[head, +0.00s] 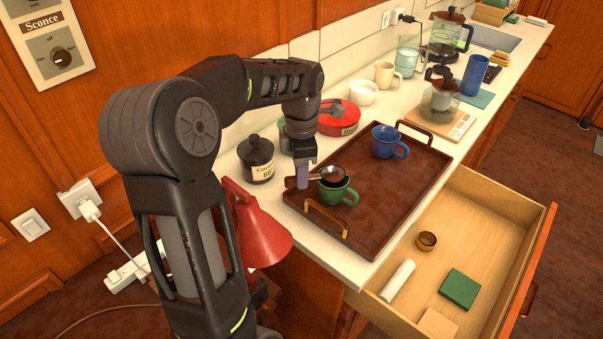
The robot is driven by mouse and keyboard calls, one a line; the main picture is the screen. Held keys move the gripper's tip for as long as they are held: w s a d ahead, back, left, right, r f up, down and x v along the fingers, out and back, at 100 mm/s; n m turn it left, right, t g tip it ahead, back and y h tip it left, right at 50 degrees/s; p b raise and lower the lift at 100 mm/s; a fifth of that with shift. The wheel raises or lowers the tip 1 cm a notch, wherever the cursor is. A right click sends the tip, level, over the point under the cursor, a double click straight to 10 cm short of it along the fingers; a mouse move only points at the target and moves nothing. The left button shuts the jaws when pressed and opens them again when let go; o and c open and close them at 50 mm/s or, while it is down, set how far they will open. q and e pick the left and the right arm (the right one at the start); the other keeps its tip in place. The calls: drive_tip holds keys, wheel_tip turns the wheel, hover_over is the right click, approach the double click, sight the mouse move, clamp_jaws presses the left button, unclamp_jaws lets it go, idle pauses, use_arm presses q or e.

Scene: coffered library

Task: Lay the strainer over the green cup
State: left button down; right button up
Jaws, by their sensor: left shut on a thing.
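The green cup (340,193) stands upright on the brown tray (375,217), near the tray's left end. The strainer (333,173) has a dark round bowl and a short handle pointing left. Its bowl appears over the mouth of the green cup and hides most of the rim. I cannot tell whether it touches the cup. My left gripper (304,178) is shut on the strainer's handle, just left of the cup, with its fingers pointing down. My right gripper is not in view.
A blue cup (386,143) stands farther back on the tray. A black-lidded jar (258,160), a red tin (339,119) and a white bowl (363,93) line the wall side. A red lamp shade (258,228) is at the front left. An open drawer (485,235) juts out right.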

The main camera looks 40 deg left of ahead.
use_arm(q)
drive_tip(key=shift+f, duration=0.35)
drive_tip(key=c, duration=1.3)
unclamp_jaws()
drive_tip(key=shift+r, duration=0.15)
wheel_tip(320, 180, up, 8)
drive_tip(key=shift+f+b, duration=0.2)
drive_tip(key=shift+b, duration=0.25)
